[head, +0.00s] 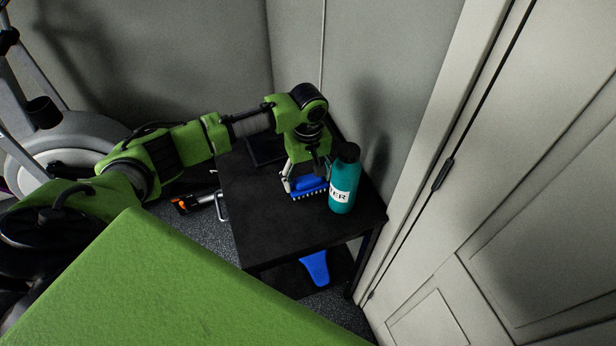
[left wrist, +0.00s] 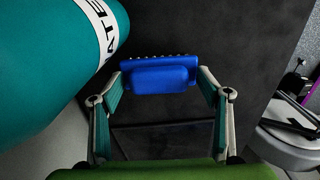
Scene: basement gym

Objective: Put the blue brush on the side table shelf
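The blue brush (head: 310,187) is at the black side table's top (head: 270,235), bristles showing along one edge. My left gripper (head: 306,182) reaches down over the table with its fingers at the brush. In the left wrist view, the two fingertips (left wrist: 160,72) close against both ends of the blue brush (left wrist: 160,78). I cannot tell whether the brush touches the tabletop. The table's lower shelf (head: 285,277) shows partly under the top, with a blue dustpan-like object (head: 316,268) on it. My right gripper is out of view.
A teal bottle (head: 344,180) stands on the tabletop close right of the brush; it also looms in the left wrist view (left wrist: 50,60). A dark flat object (head: 264,150) lies at the table's back. Walls and a door (head: 500,180) hem the table in. An exercise machine (head: 60,145) stands left.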

